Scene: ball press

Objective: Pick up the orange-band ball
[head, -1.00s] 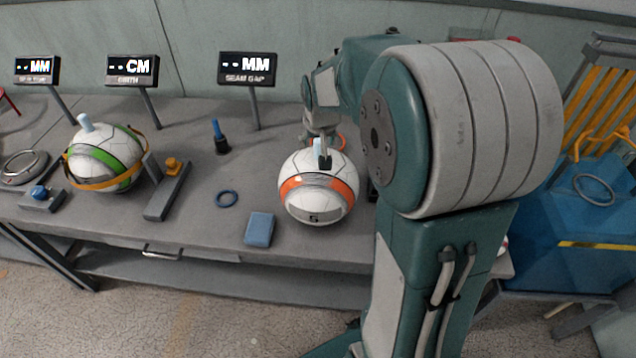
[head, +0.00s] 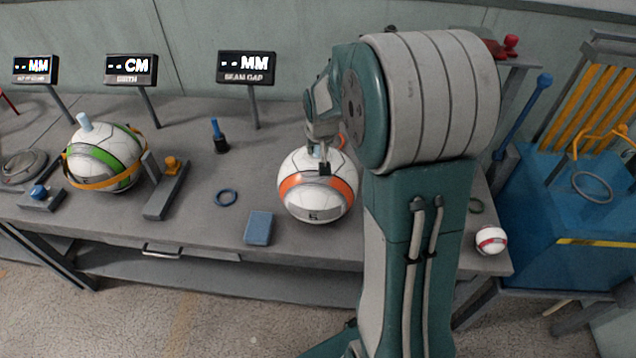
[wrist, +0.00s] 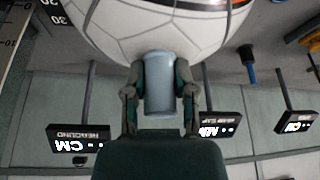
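The orange-band ball (head: 317,204) is white with an orange and grey band. It sits on the grey bench in the head view, and its white panels (wrist: 150,32) fill the top of the wrist view. A light blue stem (wrist: 160,82) sticks out of the ball. My gripper (wrist: 161,75) has one finger on each side of this stem, and both look pressed against it. In the head view my gripper (head: 322,162) is at the top of the ball, with the stem partly hidden. The ball appears to rest on the bench; no gap shows beneath it.
A green-band ball (head: 118,150) with an orange strap sits at the left. A small red-band ball (head: 490,240) is at the right edge. Display stands (head: 247,68) line the back.

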